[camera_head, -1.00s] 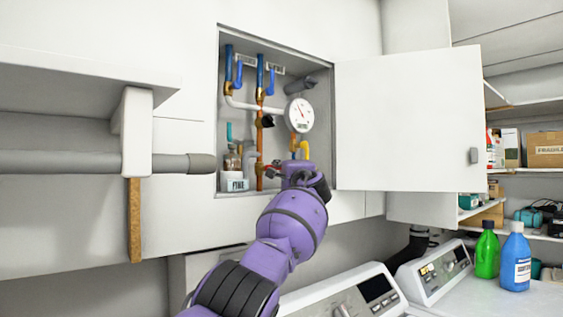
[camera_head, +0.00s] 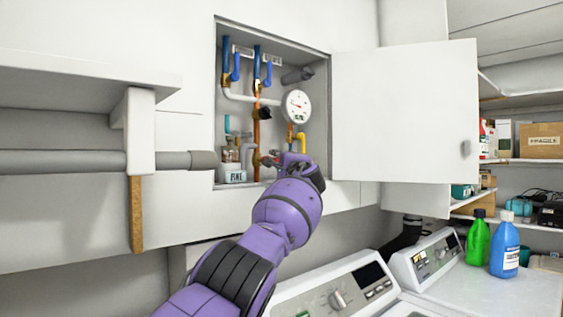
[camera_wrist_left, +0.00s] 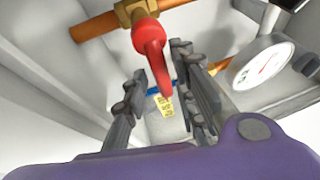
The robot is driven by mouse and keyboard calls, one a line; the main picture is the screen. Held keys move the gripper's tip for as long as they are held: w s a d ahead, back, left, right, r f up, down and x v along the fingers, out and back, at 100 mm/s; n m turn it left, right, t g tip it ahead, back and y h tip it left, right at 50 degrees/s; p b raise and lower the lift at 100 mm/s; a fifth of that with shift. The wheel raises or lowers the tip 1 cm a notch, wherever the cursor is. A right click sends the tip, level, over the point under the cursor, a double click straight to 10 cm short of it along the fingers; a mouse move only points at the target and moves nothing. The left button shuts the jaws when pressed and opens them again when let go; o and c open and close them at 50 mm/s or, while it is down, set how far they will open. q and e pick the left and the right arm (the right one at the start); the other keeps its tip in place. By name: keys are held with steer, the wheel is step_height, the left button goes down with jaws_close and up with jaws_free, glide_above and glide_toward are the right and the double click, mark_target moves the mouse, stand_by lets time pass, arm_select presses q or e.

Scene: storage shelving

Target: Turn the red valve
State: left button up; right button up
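The red valve (camera_wrist_left: 152,55) is a lever handle on a brass fitting (camera_wrist_left: 136,12) of a copper pipe. In the wrist view its lever points down between the fingers of my left gripper (camera_wrist_left: 162,105). The fingers are open, one on each side, with gaps visible beside the lever's end. In the head view my left gripper (camera_head: 272,159) reaches into the open wall cabinet (camera_head: 320,110), by the lower part of the copper pipe (camera_head: 257,140). There the valve is too small and covered to make out clearly. My right gripper is not in view.
A round gauge (camera_head: 296,106) and a yellow pipe (camera_head: 301,140) are right of the gripper. A labelled jar (camera_head: 234,174) stands left of it. The cabinet door (camera_head: 400,110) is swung open to the right. A washing machine (camera_head: 335,298) stands below.

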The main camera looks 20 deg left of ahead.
arm_select(q)
steer(key=shift+d+r, duration=0.1)
steer(key=shift+r, duration=0.05)
steer(key=shift+s+d, duration=0.45)
steer(key=v, duration=1)
steer(key=shift+s+f, duration=0.25)
steer(key=shift+s, duration=0.1)
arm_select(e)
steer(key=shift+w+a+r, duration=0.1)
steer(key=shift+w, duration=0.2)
